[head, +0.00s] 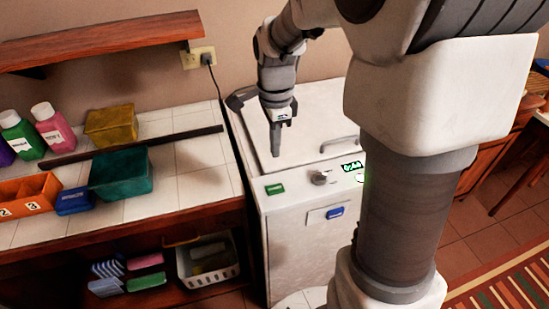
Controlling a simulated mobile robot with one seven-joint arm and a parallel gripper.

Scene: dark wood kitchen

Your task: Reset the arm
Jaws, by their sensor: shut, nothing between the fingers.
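My gripper (276,152) points down over the white appliance's top lid (310,110). Its fingers are together with nothing between them. The fingertips look close to the lid, but I cannot tell whether they touch it. My arm comes from the upper right of the head view and bends down at the wrist.
The appliance front has a green button (274,189), a knob (321,177) and a lit green display (351,166). Left is a tiled counter (190,180) with a teal bin (121,174), a yellow bin (111,126), an orange tray (28,196) and bottles. A wooden shelf (100,40) hangs above.

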